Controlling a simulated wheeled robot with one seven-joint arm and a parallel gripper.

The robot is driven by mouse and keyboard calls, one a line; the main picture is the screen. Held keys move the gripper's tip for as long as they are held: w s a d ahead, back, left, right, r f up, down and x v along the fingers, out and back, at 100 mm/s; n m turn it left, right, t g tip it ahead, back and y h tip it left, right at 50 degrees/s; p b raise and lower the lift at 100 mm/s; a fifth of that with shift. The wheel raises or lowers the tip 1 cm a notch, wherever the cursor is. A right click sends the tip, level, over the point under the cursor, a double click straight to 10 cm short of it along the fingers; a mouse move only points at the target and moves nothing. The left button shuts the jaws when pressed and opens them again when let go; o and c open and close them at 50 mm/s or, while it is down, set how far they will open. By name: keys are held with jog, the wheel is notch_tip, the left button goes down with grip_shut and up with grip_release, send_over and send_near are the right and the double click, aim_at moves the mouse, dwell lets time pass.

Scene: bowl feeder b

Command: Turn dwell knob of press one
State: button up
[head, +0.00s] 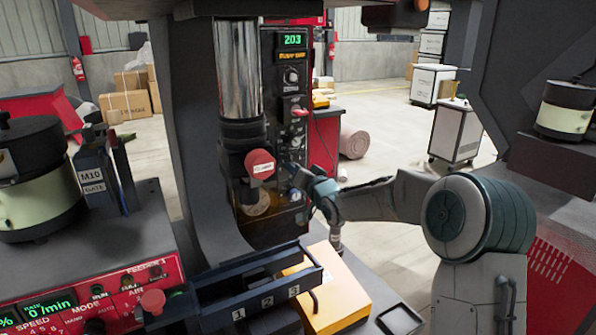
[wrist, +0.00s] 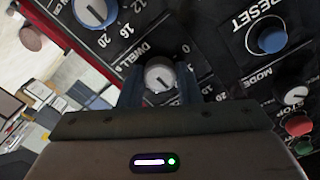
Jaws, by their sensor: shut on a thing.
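The dwell knob (wrist: 159,75) is a small light grey round knob with a dark pointer line, under the word DWELL on a black panel in the wrist view. My gripper (wrist: 161,88) has its two blue fingers on either side of the knob, shut on it. In the head view my gripper (head: 303,180) reaches the lower part of press one's tall dark control panel (head: 268,75), which has a green 203 display. The dwell knob is hidden behind the gripper there.
In the wrist view another knob (wrist: 92,10) sits above left, a blue RESET button (wrist: 271,40) right, and a MODE knob (wrist: 295,95) lower right.

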jog(key=shift+d, duration=0.1)
dwell(0.4)
jog(key=o, duration=1)
jog(key=shift+c, duration=0.2)
jog(key=b+v, duration=0.1)
jog(key=v, duration=1.2)
jog(key=shift+s+d+b, duration=0.25)
jog(key=shift+s+b, duration=0.05)
jog(key=shift+b, duration=0.05)
